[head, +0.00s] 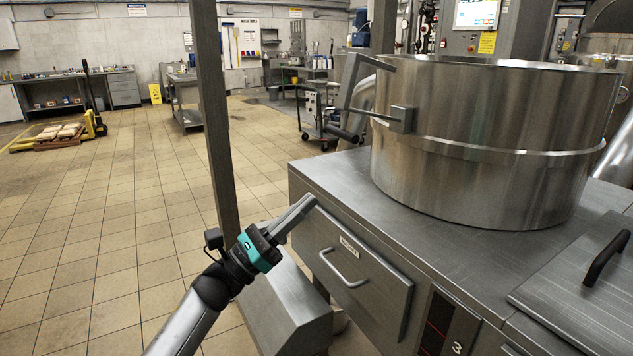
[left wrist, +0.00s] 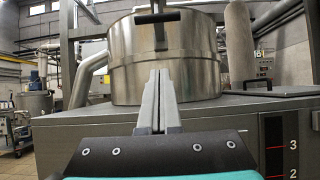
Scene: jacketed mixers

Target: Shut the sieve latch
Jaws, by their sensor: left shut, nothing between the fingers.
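The steel sieve drum (head: 495,140) stands on the grey machine top; it also shows in the left wrist view (left wrist: 195,70). The sieve latch (head: 403,119) is a small plate on the drum's left side, with a lever standing out from it to a dark grip (head: 343,134). In the left wrist view the dark grip (left wrist: 157,17) lies crosswise before the drum, above my fingertips. My left gripper (head: 312,201) is shut and empty, below and left of the latch, apart from it. Its closed fingers (left wrist: 158,75) point at the drum. My right gripper is not in view.
A drawer with a bar handle (head: 345,268) is in the machine front, below my gripper. A grey upright post (head: 213,120) stands left of the machine. A lid with a black handle (head: 606,258) lies at the right. Tiled floor at left is open.

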